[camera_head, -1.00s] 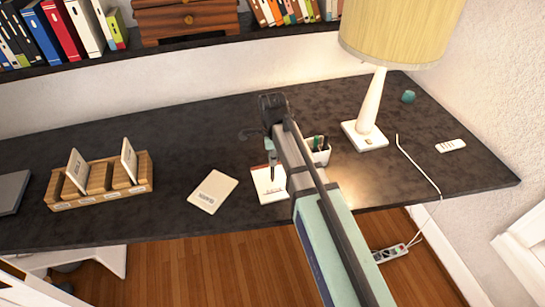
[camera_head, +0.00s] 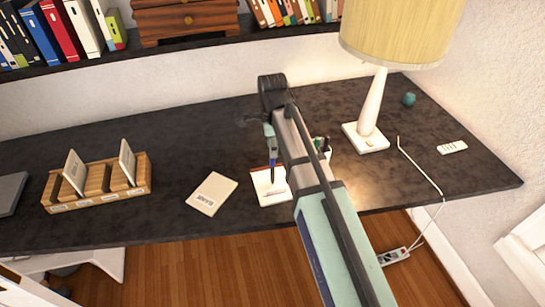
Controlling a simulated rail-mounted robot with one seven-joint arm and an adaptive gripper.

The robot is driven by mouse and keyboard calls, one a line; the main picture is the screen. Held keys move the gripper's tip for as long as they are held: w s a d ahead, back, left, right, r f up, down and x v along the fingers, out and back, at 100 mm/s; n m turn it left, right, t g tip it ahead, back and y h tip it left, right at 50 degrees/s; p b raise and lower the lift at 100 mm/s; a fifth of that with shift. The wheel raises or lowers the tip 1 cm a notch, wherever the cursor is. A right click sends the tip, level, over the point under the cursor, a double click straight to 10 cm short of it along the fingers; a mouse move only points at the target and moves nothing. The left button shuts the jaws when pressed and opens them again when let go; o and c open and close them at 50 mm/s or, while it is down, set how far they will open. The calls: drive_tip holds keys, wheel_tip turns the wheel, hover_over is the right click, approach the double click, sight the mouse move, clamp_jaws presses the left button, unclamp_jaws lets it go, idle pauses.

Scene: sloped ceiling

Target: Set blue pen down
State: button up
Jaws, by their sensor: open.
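A thin blue pen (camera_head: 272,170) shows just below my gripper (camera_head: 269,132), close to upright. Its lower end overlaps the white notepad (camera_head: 267,194) on the dark desk. Whether the tip touches the paper is unclear. My gripper is open, above the far edge of the notepad. My own arm hides the notepad's right side and most of the fingers, so I cannot tell whether the pen touches a finger.
A pen cup (camera_head: 322,146) stands partly behind my arm. A lamp (camera_head: 367,138) is right of it. A cream booklet (camera_head: 211,194) lies left of the notepad, and a wooden card holder (camera_head: 97,194) is further left. The desk between is clear.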

wheel_tip(320, 180, up, 6)
drive_tip(key=b, duration=0.1)
drive_tip(key=shift+r, duration=0.15)
idle(0.5)
